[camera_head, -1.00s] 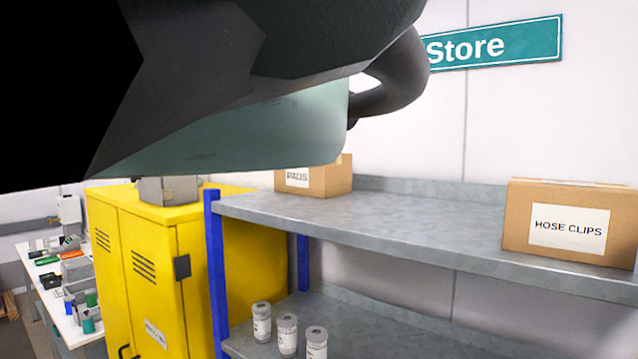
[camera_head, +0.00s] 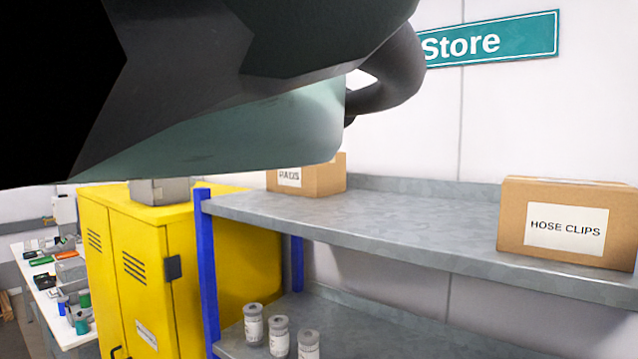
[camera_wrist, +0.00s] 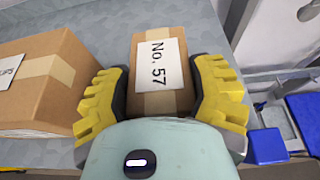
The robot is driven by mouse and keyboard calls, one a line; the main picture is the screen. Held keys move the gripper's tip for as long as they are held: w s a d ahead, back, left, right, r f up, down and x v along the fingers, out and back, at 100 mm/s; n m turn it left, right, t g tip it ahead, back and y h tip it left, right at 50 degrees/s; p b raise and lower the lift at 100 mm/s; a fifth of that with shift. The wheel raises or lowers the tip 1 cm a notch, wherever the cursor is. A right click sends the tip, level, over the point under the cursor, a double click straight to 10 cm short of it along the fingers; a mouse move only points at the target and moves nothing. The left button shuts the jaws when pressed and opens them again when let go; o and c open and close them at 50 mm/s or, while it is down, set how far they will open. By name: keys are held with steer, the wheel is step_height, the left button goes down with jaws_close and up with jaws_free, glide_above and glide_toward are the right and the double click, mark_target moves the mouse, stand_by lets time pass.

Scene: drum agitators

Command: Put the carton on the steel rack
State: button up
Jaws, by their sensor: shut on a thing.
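The carton (camera_wrist: 160,102) is a small brown box with a white "No. 57" label and a pale tape strip, seen in the wrist view. My gripper (camera_wrist: 160,72) is shut on it, with a yellow finger along each side. The steel rack (camera_head: 400,215) has grey metal shelves and blue posts in the head view. Its grey surface (camera_wrist: 105,22) shows behind the carton in the wrist view; I cannot tell whether the carton touches it. My arm hides the carton and gripper in the head view.
A larger carton (camera_wrist: 42,85), labelled "Pads" in the head view (camera_head: 325,177), stands left of the held one. A "HOSE CLIPS" carton (camera_head: 565,222) sits at the right of the top shelf, with bare shelf between. Several containers (camera_head: 279,337) stand below. A yellow cabinet (camera_head: 150,270) adjoins the rack.

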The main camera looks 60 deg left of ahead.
steer(key=shift+a, duration=0.1)
steer(key=o, duration=1.4)
